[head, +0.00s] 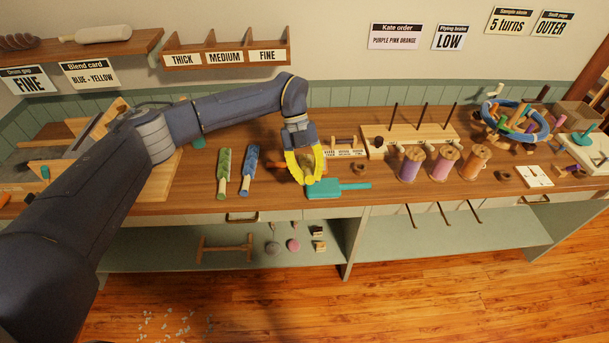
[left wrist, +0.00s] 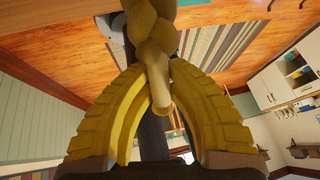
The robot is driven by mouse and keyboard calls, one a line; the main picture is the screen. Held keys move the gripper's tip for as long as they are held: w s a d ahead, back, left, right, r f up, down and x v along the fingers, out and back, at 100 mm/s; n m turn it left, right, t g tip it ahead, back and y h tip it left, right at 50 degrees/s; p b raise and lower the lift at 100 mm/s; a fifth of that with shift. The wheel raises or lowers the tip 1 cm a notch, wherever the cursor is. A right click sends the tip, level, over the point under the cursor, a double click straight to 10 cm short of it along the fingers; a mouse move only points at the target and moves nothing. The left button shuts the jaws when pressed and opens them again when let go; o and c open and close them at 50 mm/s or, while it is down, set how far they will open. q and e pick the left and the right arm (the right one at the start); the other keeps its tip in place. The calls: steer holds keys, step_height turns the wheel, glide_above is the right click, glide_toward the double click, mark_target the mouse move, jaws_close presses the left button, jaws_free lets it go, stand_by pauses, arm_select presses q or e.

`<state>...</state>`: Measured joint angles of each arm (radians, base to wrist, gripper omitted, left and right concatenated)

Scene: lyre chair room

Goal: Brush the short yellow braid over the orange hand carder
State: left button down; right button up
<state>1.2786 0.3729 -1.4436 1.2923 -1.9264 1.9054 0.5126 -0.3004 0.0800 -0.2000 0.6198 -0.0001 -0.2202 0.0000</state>
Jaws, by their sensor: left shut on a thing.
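My left gripper (head: 308,180) has thick yellow fingers and is low over the middle of the workbench. It is shut on the short yellow braid. In the left wrist view the plaited braid (left wrist: 152,38) fills the space beyond the fingertips, with a smooth pale end (left wrist: 176,88) between the fingers. In the head view the braid is small and partly hidden by the fingers. A teal paddle (head: 345,187) with its handle pointing right lies just beside and under the fingertips; I cannot tell whether the braid touches it. My right gripper is not in view.
A green paddle (head: 223,172) and a blue paddle (head: 249,170) lie left of the gripper. Purple (head: 410,165), pink (head: 444,162) and orange (head: 475,163) spools stand to the right, before a pegged wooden board (head: 400,138). The bench's front edge is close.

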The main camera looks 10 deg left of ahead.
arm_select(q)
steer(key=shift+d, duration=3.05)
steer(key=shift+a, duration=4)
steer(key=shift+d+r, duration=0.1)
steer(key=shift+r, duration=2.75)
steer(key=shift+r, duration=0.15)
steer(key=shift+s, duration=0.1)
